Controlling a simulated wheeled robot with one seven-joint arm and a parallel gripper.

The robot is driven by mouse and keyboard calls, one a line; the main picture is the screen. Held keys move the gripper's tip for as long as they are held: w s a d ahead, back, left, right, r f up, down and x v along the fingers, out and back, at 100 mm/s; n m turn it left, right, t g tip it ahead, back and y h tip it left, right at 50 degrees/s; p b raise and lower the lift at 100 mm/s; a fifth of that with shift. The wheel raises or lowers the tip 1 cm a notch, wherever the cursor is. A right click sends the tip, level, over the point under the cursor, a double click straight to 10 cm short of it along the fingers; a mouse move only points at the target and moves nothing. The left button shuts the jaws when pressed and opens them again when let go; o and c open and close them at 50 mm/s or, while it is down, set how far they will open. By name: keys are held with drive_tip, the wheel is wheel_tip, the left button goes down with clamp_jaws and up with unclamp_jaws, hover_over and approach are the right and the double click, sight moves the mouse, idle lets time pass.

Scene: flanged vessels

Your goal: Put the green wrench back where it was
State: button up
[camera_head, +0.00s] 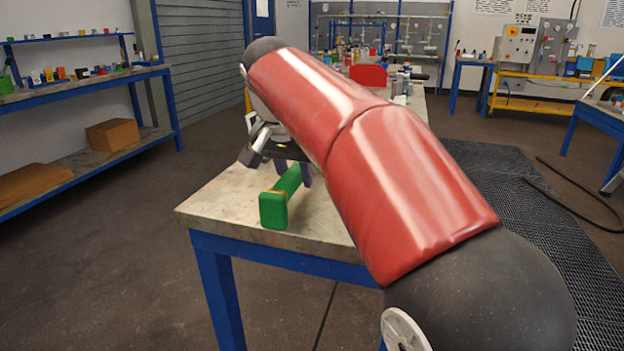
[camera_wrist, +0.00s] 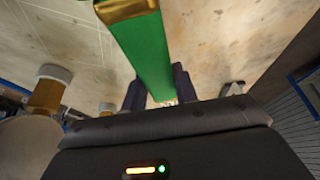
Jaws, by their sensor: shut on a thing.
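The green wrench (camera_head: 273,211) is at the near left end of the workbench, its blocky green end toward the head camera. I cannot tell whether it touches the bench top. My gripper (camera_head: 296,178) is shut on it, with dark fingers on either side of its shaft. In the wrist view the green shaft (camera_wrist: 147,45) runs up from between my gripper's fingers (camera_wrist: 158,92), with a brass-coloured part at the top edge. The wrench's far end is hidden behind my gripper and arm.
The workbench (camera_head: 225,205) has bare room around the wrench. A red object (camera_head: 368,76) and several bottles stand farther back. A brass-and-white object (camera_wrist: 47,92) is at left in the wrist view. Shelving (camera_head: 75,75) stands left; a dark floor mat (camera_head: 535,205) lies right.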

drive_tip(key=shift+f, duration=0.25)
drive_tip(key=o, duration=1.1)
drive_tip(key=shift+a+r, duration=0.1)
drive_tip(key=v, duration=1.2)
drive_tip(key=shift+w, duration=0.1)
